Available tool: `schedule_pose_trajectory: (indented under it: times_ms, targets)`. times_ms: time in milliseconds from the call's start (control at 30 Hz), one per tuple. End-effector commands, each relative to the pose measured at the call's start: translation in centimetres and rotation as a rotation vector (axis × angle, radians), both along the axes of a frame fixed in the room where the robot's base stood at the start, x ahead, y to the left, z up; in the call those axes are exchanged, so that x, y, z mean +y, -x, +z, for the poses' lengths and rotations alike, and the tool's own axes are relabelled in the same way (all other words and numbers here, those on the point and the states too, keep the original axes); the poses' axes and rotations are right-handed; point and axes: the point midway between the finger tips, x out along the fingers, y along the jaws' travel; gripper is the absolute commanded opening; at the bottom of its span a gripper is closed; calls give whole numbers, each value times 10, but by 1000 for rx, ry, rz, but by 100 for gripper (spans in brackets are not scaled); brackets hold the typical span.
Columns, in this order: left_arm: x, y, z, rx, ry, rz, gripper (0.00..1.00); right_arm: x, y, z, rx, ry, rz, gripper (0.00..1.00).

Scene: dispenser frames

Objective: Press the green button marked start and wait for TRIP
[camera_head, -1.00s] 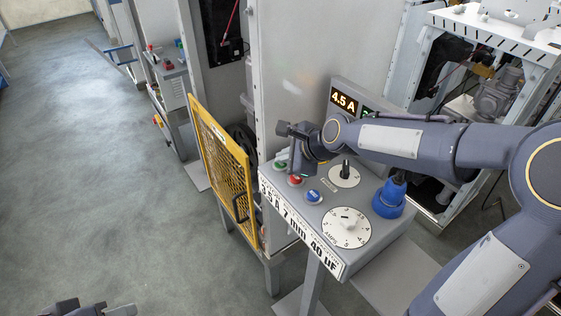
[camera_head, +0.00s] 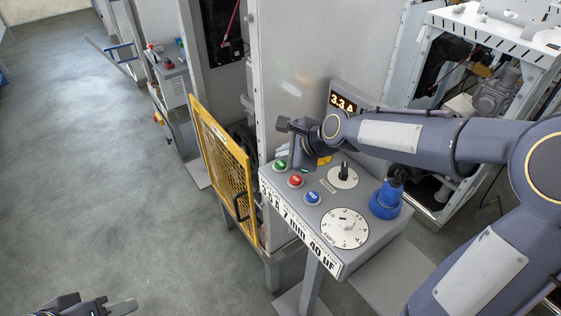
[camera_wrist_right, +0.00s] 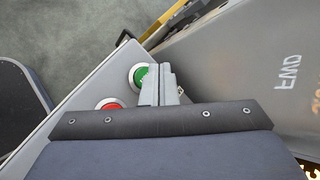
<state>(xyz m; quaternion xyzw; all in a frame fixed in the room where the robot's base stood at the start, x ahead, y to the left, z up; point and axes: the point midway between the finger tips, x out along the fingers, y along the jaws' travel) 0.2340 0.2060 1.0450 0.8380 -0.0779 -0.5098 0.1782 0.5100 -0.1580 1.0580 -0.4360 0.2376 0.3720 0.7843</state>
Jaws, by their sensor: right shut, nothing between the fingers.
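The green button (camera_head: 280,165) is on the sloped grey control panel (camera_head: 383,238), beside a red button (camera_head: 296,181) and a blue button (camera_head: 312,198). My right gripper (camera_head: 299,160) is over the panel's far-left part. In the right wrist view its fingers (camera_wrist_right: 161,86) are shut and empty, overlapping the right edge of the green button (camera_wrist_right: 139,76); contact cannot be told. The lit display (camera_head: 343,102) reads about 3.3 A, partly hidden by my arm. A yellow-orange patch (camera_head: 324,160) shows beside my gripper, its marking unreadable. My left gripper (camera_head: 95,307) is low at the left, partly cut off.
Grey floor lies open at the left.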

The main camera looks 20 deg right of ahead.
Motion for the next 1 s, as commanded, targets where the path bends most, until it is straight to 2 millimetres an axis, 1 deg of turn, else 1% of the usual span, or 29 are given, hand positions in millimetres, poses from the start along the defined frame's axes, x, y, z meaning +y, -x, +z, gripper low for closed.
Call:
schedule_pose_trajectory:
  times_ms: [33, 100, 433, 1000]
  targets:
    - [0, 0, 8, 0, 0, 0, 36, 0, 0, 8, 0, 0, 0, 0]
    - [0, 0, 15, 0, 0, 0, 36, 0, 0, 16, -1, 0, 1, 0]
    - [0, 0, 48, 0, 0, 0, 36, 0, 0, 47, 0, -1, -1, 0]
    - [0, 0, 47, 0, 0, 0, 36, 0, 0, 47, 0, 0, 0, 0]
